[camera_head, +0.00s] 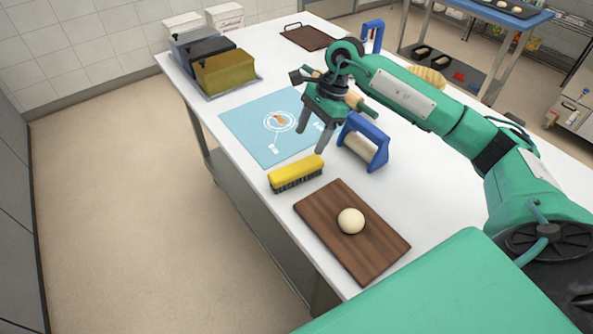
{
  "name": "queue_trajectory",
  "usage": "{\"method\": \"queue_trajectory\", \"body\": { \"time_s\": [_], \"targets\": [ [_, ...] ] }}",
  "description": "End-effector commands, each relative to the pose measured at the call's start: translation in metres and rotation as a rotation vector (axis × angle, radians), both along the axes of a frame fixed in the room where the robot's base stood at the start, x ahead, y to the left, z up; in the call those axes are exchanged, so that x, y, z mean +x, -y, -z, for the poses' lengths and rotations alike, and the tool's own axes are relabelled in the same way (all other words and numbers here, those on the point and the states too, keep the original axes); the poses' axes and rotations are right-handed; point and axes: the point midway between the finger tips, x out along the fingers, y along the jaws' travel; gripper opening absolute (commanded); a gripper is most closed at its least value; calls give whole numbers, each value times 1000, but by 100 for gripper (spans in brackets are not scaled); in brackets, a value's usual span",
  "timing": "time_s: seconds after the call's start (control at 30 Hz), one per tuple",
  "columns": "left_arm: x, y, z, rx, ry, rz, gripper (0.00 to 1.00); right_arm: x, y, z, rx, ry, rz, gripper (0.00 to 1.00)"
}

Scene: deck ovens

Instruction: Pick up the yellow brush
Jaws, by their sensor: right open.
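The yellow brush (296,171) lies on the white table near its left edge, with its dark bristles facing down. My right gripper (311,141) is above the table, just behind and above the brush. Its two fingers point down and are spread apart, with nothing seen between them. The brush stands clear of the fingers in this view. My left gripper does not show.
A wooden board (356,258) with a pale dough ball (351,221) lies in front of the brush. A light blue mat (250,122) lies behind.

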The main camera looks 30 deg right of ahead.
Motion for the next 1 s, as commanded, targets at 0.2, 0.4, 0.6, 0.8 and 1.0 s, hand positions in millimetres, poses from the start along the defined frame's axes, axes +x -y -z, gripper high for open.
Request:
{"method": "queue_trajectory", "body": {
  "time_s": [0.2, 0.4, 0.6, 0.8, 1.0],
  "targets": [
    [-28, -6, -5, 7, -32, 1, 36, -1, -17, 37, 4, -4, -2, 65],
    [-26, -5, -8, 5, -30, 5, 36, -1, -24, 54, 4, -1, 0, 65],
    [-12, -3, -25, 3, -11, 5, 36, -1, -32, 73, 5, -5, -1, 65],
    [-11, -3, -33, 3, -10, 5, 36, -1, -41, 98, 5, -2, -1, 65],
    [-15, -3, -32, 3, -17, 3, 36, 0, -41, 103, 4, 1, -1, 65]
  ]
}}
